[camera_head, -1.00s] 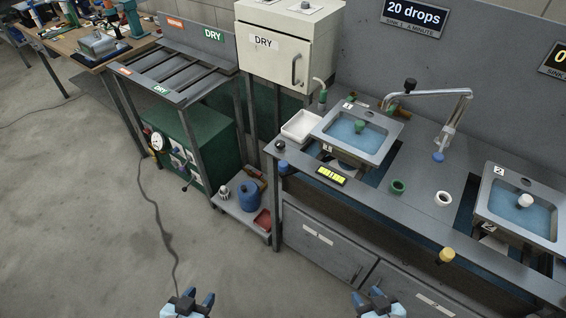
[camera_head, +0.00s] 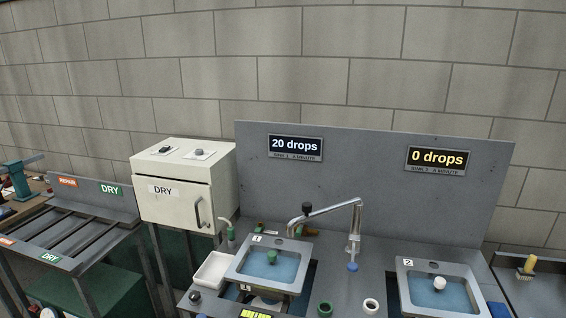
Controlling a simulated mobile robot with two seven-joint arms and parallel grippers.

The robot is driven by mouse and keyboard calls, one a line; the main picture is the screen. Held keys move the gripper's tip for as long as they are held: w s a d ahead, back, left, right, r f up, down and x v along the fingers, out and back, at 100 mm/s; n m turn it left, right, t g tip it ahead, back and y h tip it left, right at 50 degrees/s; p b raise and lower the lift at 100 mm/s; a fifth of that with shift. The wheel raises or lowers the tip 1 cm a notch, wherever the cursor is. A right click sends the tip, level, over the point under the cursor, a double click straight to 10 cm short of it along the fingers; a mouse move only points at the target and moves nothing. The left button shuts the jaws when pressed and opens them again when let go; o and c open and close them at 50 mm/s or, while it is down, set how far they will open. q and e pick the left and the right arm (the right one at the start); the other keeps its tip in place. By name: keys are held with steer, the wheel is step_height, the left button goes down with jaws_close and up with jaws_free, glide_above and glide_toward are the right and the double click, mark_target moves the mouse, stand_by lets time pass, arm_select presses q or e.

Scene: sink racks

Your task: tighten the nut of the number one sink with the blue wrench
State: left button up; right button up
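The number one sink (camera_head: 246,264) is a grey square basin with blue water, a green plug (camera_head: 271,257) and a "1" label, left of the faucet. The sign (camera_head: 296,145) above it reads "20 drops". Its nut is not visible; the underside of the sink is hidden by the bench and the frame's lower edge. No blue wrench can be made out in this view. Neither of my grippers shows now.
The number two sink (camera_head: 404,281) is at the right, under a "0 drops" sign (camera_head: 437,159). A chrome faucet (camera_head: 355,222) stands between the sinks. A green ring (camera_head: 325,309) and a white ring (camera_head: 370,306) lie on the bench. A white tray (camera_head: 213,270), DRY cabinet (camera_head: 160,212) and slatted rack (camera_head: 75,232) are left.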

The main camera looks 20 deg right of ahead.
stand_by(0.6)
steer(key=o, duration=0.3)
